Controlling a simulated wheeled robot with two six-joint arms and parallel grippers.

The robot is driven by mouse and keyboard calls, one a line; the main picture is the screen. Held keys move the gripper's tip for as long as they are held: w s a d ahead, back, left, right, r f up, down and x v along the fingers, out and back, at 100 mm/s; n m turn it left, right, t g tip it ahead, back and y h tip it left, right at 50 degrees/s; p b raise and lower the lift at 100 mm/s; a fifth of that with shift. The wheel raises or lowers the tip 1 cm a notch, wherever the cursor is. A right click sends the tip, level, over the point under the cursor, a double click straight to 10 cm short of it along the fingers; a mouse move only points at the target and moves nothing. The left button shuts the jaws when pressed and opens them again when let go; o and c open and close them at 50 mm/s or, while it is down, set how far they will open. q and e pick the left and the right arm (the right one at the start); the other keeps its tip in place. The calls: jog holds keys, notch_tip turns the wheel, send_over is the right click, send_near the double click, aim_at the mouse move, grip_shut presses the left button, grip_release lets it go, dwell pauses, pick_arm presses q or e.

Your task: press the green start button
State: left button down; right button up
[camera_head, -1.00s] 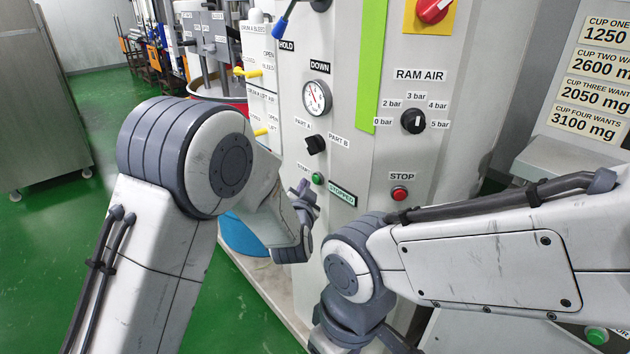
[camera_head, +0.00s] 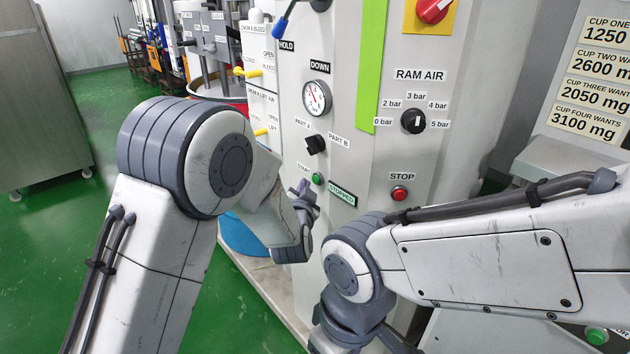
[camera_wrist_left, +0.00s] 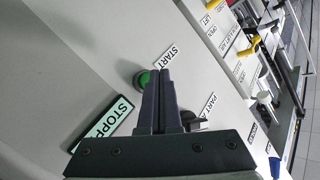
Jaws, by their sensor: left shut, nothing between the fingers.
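The green start button (camera_head: 317,179) is on the pale machine panel, beside its START label and above the lit STOPPED sign (camera_head: 342,193). In the left wrist view the green button (camera_wrist_left: 142,79) shows just left of the fingertips. My left gripper (camera_head: 305,187) is shut and empty, with its tips close to the button in the head view. In the left wrist view the gripper (camera_wrist_left: 161,72) covers part of the button's right edge; I cannot tell whether it touches. My right arm crosses the lower right; its gripper is out of view.
A red STOP button (camera_head: 399,193) is to the right on the same panel. A black PART A / PART B selector (camera_head: 315,144) is just above the start button. A gauge (camera_head: 317,97) and an air knob (camera_head: 413,121) are higher up.

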dwell(0.3)
pick_arm(q)
jog(key=shift+w+d, duration=0.2)
jog(key=shift+d, duration=0.15)
jog(key=shift+w+d, duration=0.3)
jog(key=shift+d, duration=0.05)
dwell(0.7)
dwell(0.3)
jog(key=shift+s+a, duration=0.55)
jog(key=shift+a, duration=0.15)
jog(key=s+a, duration=0.1)
jog(key=a, duration=0.1)
jog(key=s+a+b, duration=0.1)
jog(key=s+a, duration=0.1)
dwell(0.3)
dwell(0.4)
